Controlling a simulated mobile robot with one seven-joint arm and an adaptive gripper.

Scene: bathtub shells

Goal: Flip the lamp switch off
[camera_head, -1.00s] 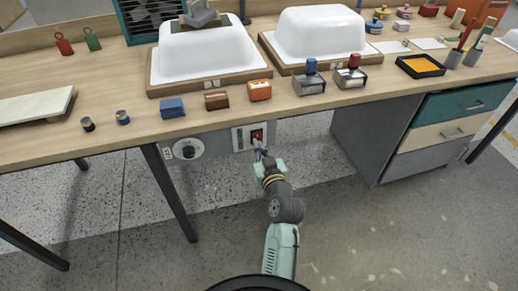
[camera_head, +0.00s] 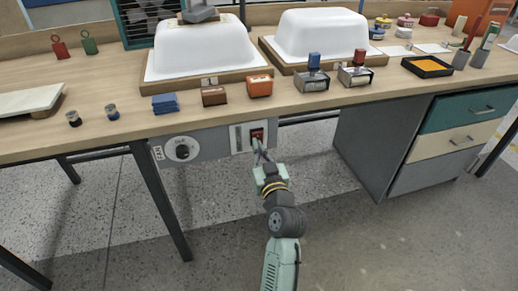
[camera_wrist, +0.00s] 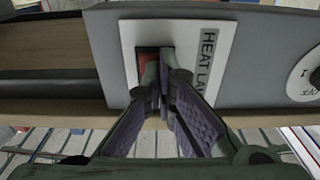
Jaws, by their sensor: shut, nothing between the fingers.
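The lamp switch (camera_head: 257,135) is a red rocker in a dark frame on a pale plate, set in the grey panel under the table's front edge. In the wrist view the red rocker (camera_wrist: 147,62) is partly hidden behind my fingers, beside a label of which "HEAT LA" shows. My gripper (camera_head: 259,147) is shut and empty, with its fingertips at the lower part of the switch. In the wrist view my gripper (camera_wrist: 162,72) overlaps the rocker's right side. I cannot tell whether the tips touch it, or which way the rocker is tilted.
A round dial (camera_head: 182,149) is on the same panel to the left. Above the switch, stamps and small blocks stand along the table edge (camera_head: 215,118). A drawer cabinet (camera_head: 400,150) is to the right and a table leg (camera_head: 161,205) to the left. Floor space below is open.

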